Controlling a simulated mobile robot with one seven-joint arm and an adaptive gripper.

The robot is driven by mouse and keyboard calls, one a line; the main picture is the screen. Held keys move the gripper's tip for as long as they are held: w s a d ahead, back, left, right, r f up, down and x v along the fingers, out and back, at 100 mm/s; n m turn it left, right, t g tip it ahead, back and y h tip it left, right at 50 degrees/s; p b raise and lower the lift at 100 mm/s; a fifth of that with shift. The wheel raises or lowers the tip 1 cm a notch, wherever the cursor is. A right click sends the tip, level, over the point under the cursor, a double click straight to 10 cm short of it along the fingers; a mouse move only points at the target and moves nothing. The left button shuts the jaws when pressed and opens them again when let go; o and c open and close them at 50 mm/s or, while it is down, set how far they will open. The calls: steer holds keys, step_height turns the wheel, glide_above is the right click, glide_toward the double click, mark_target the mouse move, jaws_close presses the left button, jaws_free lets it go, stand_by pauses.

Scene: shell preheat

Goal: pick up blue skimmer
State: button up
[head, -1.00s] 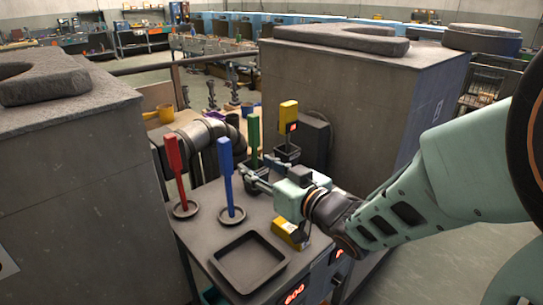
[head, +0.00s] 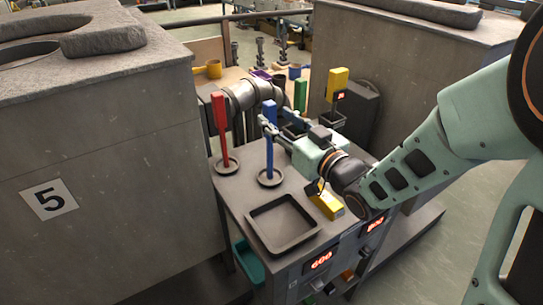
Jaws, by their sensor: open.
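The blue skimmer (head: 269,158) stands upright in a small round dark dish on the dark cart top in the head view. My gripper (head: 272,127) reaches in from the right, level with the upper part of the blue handle. Its fingers are open and appear close to or around the handle; I cannot tell whether they touch it. A red skimmer (head: 220,125) stands in its own dish to the left. A green one (head: 300,96) stands behind, partly hidden by my gripper.
A square empty tray (head: 283,224) lies at the cart's front. A yellow block (head: 327,204) lies beneath my wrist. A yellow-topped upright piece (head: 337,84) stands behind. A pipe (head: 245,97) runs behind.

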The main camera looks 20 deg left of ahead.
mark_target(273, 116)
steer(key=shift+x, duration=2)
jaws_close()
